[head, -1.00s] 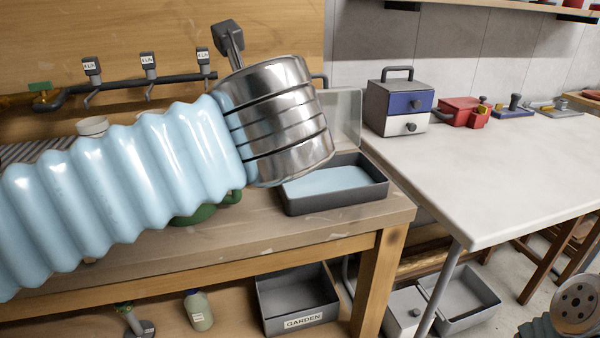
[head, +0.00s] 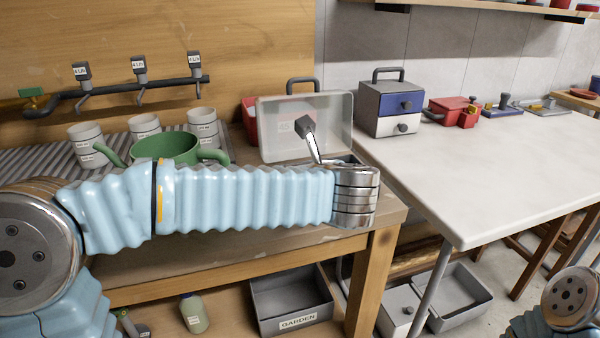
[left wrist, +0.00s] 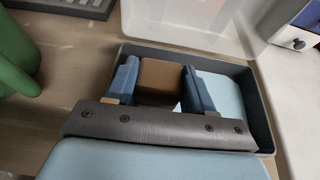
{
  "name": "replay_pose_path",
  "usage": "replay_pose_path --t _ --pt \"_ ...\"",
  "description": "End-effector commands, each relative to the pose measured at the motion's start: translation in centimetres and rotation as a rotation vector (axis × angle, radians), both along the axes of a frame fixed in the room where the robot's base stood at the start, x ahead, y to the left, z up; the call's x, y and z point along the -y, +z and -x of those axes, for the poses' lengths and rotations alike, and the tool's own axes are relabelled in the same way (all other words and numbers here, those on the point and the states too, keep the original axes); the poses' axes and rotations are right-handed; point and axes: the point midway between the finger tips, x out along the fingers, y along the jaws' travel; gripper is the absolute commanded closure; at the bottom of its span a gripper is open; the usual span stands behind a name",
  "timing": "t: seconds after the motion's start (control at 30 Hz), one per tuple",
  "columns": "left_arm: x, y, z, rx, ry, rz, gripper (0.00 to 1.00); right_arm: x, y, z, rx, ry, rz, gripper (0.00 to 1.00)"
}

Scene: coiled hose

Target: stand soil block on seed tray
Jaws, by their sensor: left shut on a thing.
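In the left wrist view the two blue fingers of my left gripper (left wrist: 161,86) are closed on a brown soil block (left wrist: 160,76), one finger on each side. The block is over a dark grey tray (left wrist: 262,115) with a pale blue inside, which looks like the seed tray. I cannot tell whether the block touches the tray's floor. In the head view my left forearm and metal wrist hide the fingers, the block and most of the tray. My right gripper is out of view.
A translucent upright panel or box (head: 335,112) stands right behind the tray. A green pot (head: 165,147) and several white cups are to the left, with a ribbed grey rack (head: 50,160).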

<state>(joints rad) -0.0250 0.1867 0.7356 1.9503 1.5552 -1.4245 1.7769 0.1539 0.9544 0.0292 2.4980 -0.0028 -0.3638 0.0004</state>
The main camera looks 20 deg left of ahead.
Motion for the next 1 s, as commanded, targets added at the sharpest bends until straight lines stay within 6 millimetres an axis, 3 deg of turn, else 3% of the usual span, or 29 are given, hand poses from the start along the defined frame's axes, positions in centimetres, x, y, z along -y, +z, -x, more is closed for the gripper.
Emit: replay_pose_path --t 0.43,0.47,0.6,0.93,1.0 --pt "0.02 -0.68 0.03 0.002 -0.001 0.001 0.78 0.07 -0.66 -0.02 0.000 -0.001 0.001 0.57" --pt "0.02 -0.56 0.03 0.002 -0.001 0.001 0.44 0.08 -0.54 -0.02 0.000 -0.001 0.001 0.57" --pt "0.02 -0.50 0.03 0.001 -0.001 0.000 0.23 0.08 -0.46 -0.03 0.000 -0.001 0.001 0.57" --pt "-0.01 0.17 0.01 0.000 0.000 0.000 0.22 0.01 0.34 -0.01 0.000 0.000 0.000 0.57" --pt "0.63 0.21 0.79 0.004 -0.004 0.001 0.22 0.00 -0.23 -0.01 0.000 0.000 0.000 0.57"
